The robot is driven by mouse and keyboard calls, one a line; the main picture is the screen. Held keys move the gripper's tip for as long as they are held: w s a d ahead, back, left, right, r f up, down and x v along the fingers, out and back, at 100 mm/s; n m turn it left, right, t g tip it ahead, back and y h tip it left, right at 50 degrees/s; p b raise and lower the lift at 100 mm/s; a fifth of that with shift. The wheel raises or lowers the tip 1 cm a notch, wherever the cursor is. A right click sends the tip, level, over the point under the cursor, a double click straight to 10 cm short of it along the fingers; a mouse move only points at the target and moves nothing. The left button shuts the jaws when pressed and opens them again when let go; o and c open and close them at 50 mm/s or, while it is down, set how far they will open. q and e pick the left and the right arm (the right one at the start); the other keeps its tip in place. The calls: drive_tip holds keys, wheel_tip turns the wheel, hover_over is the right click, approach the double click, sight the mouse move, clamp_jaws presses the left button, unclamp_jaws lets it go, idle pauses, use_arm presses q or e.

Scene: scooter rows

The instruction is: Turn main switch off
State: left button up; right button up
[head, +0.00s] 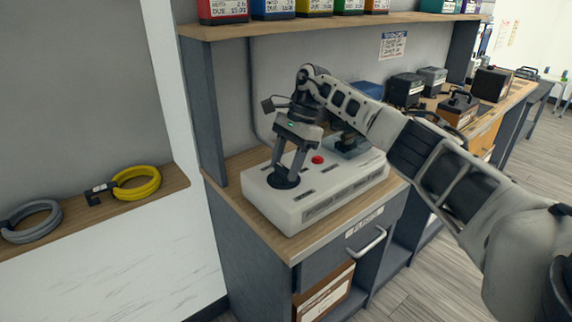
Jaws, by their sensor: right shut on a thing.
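A white control box (325,203) sits on the wooden bench top in the head view. On its left side is a round black switch base (283,180). My right gripper (287,174) reaches down onto this base, its fingers shut on the switch knob, which they mostly hide. A red button (318,160) is on the box just right of the fingers. My right arm comes in from the right and covers part of the box's back. My left gripper is not in view.
A shelf (330,24) with several coloured boxes runs above the bench. Black and grey devices (404,89) stand at the back right. A drawer with a handle (367,243) is below. Yellow (137,184) and grey (31,221) cable coils lie on a left ledge.

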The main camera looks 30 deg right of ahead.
drive_tip(key=shift+n, duration=0.3)
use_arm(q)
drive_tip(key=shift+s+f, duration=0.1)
use_arm(e)
drive_tip(key=o, duration=1)
drive_tip(key=shift+r, duration=0.1)
